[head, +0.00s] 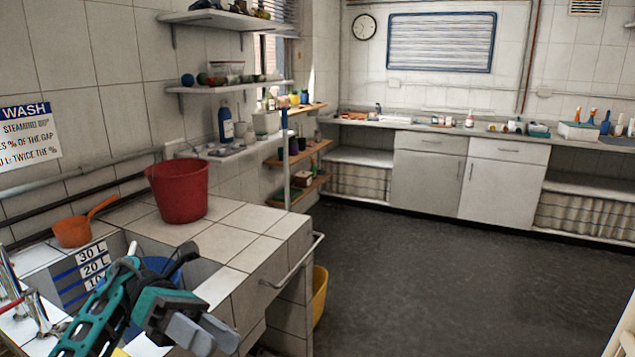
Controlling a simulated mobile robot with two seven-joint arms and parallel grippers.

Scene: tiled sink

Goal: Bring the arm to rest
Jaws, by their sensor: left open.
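My left arm (95,315) comes in from the lower left and reaches over the tiled sink. My left gripper (207,334) is at its end, near the sink's front edge, with its grey fingers open and nothing seen between them. The fingers point toward the lower right of the picture. My right gripper does not show.
A red bucket (177,190) stands on the tiled counter (232,243) behind the gripper. An orange dipper (72,232) lies to its left. A blue bucket (162,265) is partly hidden in the sink. A rail (293,262) runs along the counter front. The dark floor (430,270) is clear.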

